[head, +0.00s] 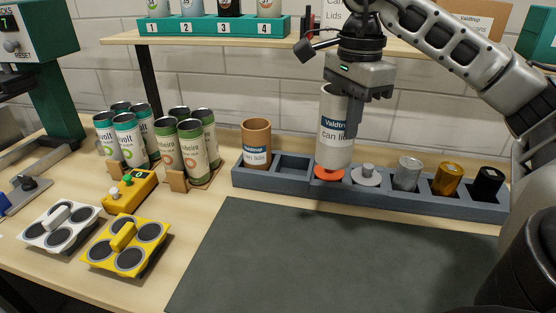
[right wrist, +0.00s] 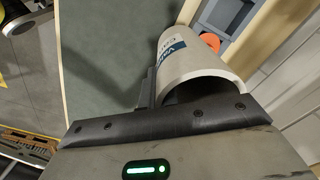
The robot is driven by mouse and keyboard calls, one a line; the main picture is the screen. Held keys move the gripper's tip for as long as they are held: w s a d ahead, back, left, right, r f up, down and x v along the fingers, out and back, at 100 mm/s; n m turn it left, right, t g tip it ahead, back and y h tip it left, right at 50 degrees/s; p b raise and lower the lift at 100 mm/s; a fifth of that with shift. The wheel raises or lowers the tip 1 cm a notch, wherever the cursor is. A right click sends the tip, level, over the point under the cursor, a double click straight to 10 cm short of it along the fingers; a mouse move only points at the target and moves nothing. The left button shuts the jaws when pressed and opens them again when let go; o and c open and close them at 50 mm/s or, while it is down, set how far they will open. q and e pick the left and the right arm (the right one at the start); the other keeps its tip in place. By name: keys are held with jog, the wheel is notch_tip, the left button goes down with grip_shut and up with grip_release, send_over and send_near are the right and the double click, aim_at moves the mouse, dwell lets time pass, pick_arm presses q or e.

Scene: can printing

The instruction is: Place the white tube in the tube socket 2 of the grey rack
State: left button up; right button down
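The white tube (head: 334,130), labelled "can lids", is upright at my right gripper (head: 351,118) in the head view. It stands in front of part of the grey rack (head: 410,201), with its lower end just over the orange-red disc (head: 328,174). One finger lies along the tube's outside; the other is hidden. The right wrist view shows the tube (right wrist: 190,62) against the dark gripper finger, its open end towards the camera. The gripper looks shut on the tube's wall. Socket 2 (head: 293,166), just left of the tube, looks empty. My left gripper is not in view.
A brown tube (head: 257,145) stands in the rack's leftmost socket. A grey knobbed piece (head: 366,176) and silver, gold and black cans (head: 447,179) fill the right side. A shelf (head: 210,39) hangs behind. The dark mat (head: 300,255) in front is clear.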

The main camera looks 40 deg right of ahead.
aim_at(336, 124)
jog(key=w+f, duration=0.1)
jog(key=w+f+b, duration=0.1)
jog(key=w, duration=0.1)
jog(key=shift+d, duration=0.15)
pick_arm(q)
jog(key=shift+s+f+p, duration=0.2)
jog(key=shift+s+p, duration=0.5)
jog(key=shift+p, duration=0.2)
pick_arm(e)
jog(key=w+d+f, duration=0.1)
jog(key=w+f, duration=0.8)
jog(key=f, duration=0.1)
jog(key=shift+w+f, duration=0.35)
jog(key=shift+w, duration=0.05)
jog(key=shift+d, duration=0.15)
jog(key=shift+f, duration=0.2)
jog(key=c, duration=1.7)
grip_release()
